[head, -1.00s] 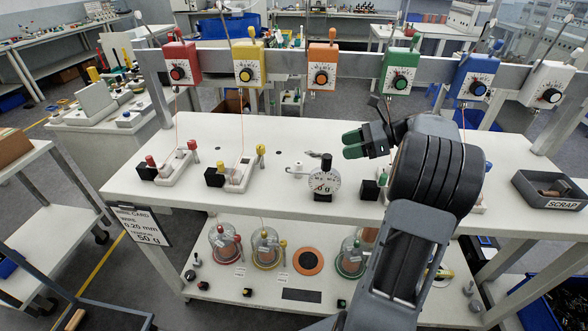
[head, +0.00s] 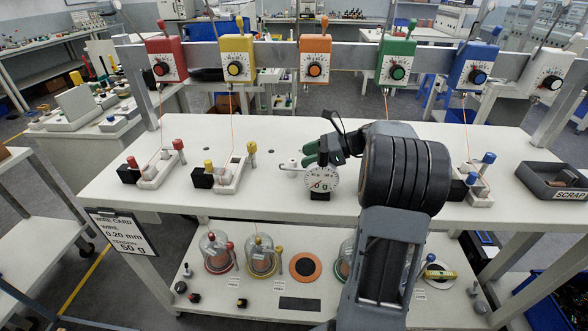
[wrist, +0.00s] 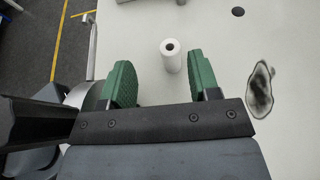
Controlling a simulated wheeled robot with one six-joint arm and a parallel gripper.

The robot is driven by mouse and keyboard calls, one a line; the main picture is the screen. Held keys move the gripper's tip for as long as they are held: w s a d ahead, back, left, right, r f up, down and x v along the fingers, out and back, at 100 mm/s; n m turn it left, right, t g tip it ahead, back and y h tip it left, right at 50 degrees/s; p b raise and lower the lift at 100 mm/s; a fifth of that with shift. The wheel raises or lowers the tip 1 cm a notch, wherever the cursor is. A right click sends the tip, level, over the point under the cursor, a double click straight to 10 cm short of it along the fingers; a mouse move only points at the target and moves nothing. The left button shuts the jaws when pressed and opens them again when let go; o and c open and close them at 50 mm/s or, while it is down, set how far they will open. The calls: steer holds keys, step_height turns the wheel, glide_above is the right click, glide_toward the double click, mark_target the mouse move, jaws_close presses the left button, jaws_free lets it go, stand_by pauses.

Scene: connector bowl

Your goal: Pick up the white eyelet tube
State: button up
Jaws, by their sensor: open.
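The white eyelet tube (wrist: 171,56) shows in the wrist view as a small white cylinder on the white bench top, its open end facing the camera. It lies ahead of and between the two green fingers, apart from both. My gripper (head: 309,155) is open and empty, its green fingers low over the bench, behind the dial gauge in the head view. In the head view a small white piece (head: 290,164) shows left of the fingers; I cannot tell if it is the tube.
The dial gauge (head: 321,179) stands close in front of the fingers. Wire stations with red (head: 162,168) and yellow (head: 230,175) knobs are to the left. A grey scrap tray (head: 537,185) sits at the right.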

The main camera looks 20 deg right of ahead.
mark_target(293, 160)
steer(key=shift+w+a+f, duration=0.15)
steer(key=shift+w+f, duration=0.2)
steer(key=shift+w, duration=0.05)
steer(key=x, duration=0.3)
steer(key=shift+w+f, duration=0.2)
steer(key=shift+w, duration=0.1)
steer(key=shift+w+a+f+b, duration=0.15)
steer(key=shift+w+a+b, duration=0.15)
steer(key=shift+a, duration=0.2)
steer(key=shift+s, duration=0.1)
steer(key=shift+a, duration=0.15)
steer(key=shift+c, duration=1.4)
steer(key=c, duration=0.7)
